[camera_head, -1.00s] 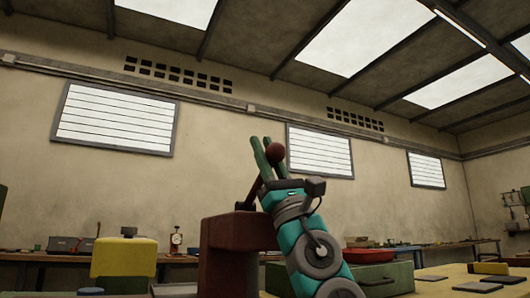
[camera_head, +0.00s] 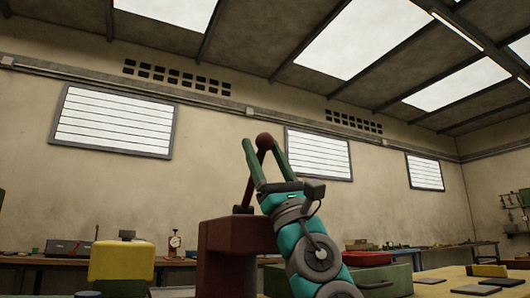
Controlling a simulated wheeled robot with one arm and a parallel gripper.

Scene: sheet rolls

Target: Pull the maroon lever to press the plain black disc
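The maroon press (camera_head: 228,255) stands in front of me, left of my arm. Its maroon lever (camera_head: 253,181) rises from the top of the press, leaning a little right, and ends in a round knob (camera_head: 264,141). My gripper (camera_head: 264,147) is open, its two green fingers pointing up and spread wide. In the picture the knob lies between the fingertips; I cannot tell whether either finger touches it. The plain black disc cannot be made out, and the inside of the press is hidden from this low view.
A yellow block-like device (camera_head: 122,261) stands to the left of the press. A green box (camera_head: 387,278) with a red top piece (camera_head: 367,258) sits behind my arm on the right. Small flat dark plates (camera_head: 474,289) lie on the table at far right. The air above is clear.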

